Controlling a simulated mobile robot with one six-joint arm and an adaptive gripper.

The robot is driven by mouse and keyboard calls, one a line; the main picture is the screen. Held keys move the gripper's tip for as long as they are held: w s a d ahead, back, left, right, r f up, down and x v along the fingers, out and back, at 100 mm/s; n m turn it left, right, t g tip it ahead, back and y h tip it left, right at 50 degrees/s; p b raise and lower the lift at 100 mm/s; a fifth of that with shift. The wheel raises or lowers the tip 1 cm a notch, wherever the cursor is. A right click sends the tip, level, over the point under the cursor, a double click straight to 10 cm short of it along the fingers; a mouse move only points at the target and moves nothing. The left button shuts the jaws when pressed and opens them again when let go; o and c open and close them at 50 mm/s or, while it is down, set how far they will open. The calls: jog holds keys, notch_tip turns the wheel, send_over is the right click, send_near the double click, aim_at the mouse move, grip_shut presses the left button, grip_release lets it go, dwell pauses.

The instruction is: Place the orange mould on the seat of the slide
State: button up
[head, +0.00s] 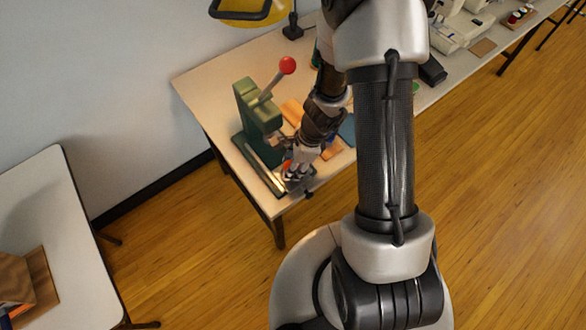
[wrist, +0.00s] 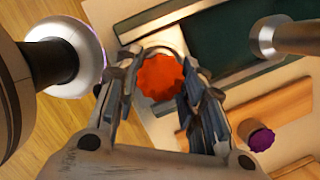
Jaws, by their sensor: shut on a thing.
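The orange mould (wrist: 162,77) is a small scalloped disc, seen between my gripper's fingertips in the wrist view. My gripper (wrist: 158,85) is shut on it. In the head view my gripper (head: 293,174) is low at the near corner of the table, just right of the green press (head: 247,115). Only a bit of orange shows there. A grey plate (head: 303,187) with a dark knob, which seems to be the slide, lies under the fingers. A curved rim shows behind the mould in the wrist view. I cannot tell whether the mould touches the seat.
The press has a lever with a red ball (head: 287,65). Wooden boards lie on the table beside my gripper. A purple mould (wrist: 261,138) is near a board in the wrist view. Sewing machines (head: 460,22) stand farther back. Another table (head: 70,250) is at the left.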

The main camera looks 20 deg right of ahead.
jog(key=shift+f, duration=0.45)
jog(key=shift+f+b, duration=0.3)
jog(key=shift+b, duration=0.05)
jog(key=shift+s+f+b, duration=0.25)
jog(key=shift+f+b, duration=0.1)
jog(key=shift+f, duration=0.05)
jog(key=shift+c, duration=0.4)
jog(key=o, duration=1.2)
jog(key=shift+w+f, duration=0.1)
jog(key=shift+w, duration=0.05)
